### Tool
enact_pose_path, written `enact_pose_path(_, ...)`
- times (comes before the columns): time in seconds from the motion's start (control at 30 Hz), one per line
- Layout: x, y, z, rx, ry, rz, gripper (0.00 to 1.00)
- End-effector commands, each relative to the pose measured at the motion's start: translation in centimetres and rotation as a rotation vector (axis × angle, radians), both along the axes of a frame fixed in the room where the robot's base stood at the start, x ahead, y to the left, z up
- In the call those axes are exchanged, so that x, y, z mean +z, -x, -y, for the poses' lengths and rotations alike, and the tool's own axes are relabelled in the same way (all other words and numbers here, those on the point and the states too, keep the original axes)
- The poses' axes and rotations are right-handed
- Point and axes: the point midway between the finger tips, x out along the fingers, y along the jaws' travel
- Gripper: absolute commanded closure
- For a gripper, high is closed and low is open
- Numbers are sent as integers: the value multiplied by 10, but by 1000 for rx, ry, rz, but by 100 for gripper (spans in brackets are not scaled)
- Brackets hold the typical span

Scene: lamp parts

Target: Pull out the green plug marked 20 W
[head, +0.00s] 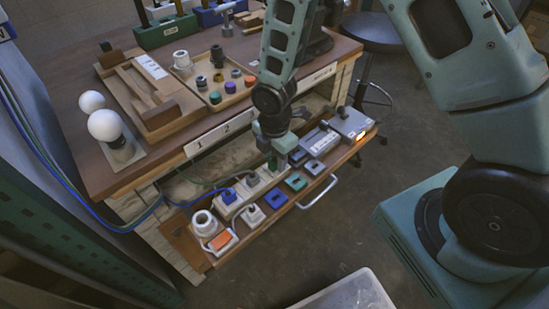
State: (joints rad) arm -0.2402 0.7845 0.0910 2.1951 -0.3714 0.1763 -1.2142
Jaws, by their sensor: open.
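A white socket strip (245,192) lies along the drawer shelf at the front of the bench. A blue plug (228,196) sits in its left part. A small green plug (272,164) shows at the strip's right part, partly hidden under my gripper; its 20 W marking is too small to read. A green cable runs left along the strip. My gripper (274,153) is open and points down right above the green plug. I cannot tell whether the fingers are around the plug or just above it.
Blue and green square plates (276,201) lie in front of the strip. A grey box with an orange light (352,124) stands right, a white lamp holder (204,222) and orange switch (221,240) left. White bulbs (104,125) and a wooden tray stand on the bench top.

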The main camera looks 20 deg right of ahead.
Motion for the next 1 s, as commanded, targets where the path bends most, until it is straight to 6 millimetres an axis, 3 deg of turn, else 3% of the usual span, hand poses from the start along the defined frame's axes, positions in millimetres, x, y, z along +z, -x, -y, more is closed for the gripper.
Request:
enact_pose_path(0.3,-2,0,0,0,0,0,59)
enact_pose_path(0.43,-2,0,0,0,0,0,95)
enact_pose_path(0.47,-2,0,0,0,0,0,100)
enact_pose_path(0.5,-2,0,0,0,0,0,100)
enact_pose_path(0.53,-2,0,0,0,0,0,82)
enact_pose_path(0.6,-2,0,0,0,0,0,100)
enact_pose_path(1.0,-1,0,0,0,0,1,100)
